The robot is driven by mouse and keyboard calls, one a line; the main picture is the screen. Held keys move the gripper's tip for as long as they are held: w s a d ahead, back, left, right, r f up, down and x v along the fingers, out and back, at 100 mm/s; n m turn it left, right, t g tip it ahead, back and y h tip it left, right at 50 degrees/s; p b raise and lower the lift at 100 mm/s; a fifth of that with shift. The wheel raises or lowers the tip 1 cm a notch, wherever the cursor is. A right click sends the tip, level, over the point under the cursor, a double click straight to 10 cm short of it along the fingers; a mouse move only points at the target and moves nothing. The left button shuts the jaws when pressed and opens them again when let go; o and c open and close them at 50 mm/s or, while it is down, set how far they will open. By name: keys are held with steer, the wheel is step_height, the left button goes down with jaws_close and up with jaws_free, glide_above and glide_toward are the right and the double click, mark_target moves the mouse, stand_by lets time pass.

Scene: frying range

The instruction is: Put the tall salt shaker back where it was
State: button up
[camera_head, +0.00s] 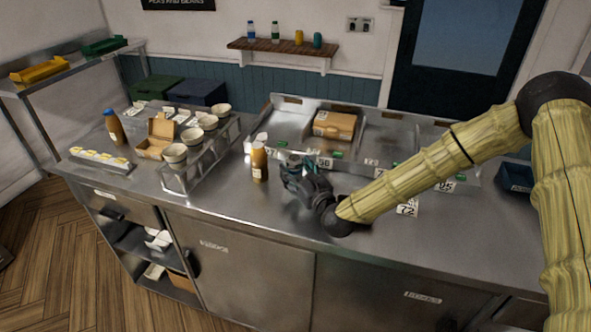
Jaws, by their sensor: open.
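I cannot tell for certain which thing is the tall salt shaker. A tall amber bottle (259,163) with a pale label stands upright on the steel counter, left of my gripper. A small white thing (262,139) shows partly behind it, too small to name. A similar amber bottle (114,128) with a blue cap stands at the far left of the counter. My gripper (290,172) is open, low over the counter, pointing left toward the nearer bottle with a small gap between them. My gripper hides part of the counter and sink front behind it.
A wire-like steel rack (203,160) with several bowls stands left of the nearer bottle. An open carton (156,140) and an egg-like tray (100,159) are further left. A recessed steel well with a cardboard box (335,125) lies behind. The front counter strip (235,205) is clear.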

steer(key=b+v, duration=0.3)
steer(key=v, duration=0.8)
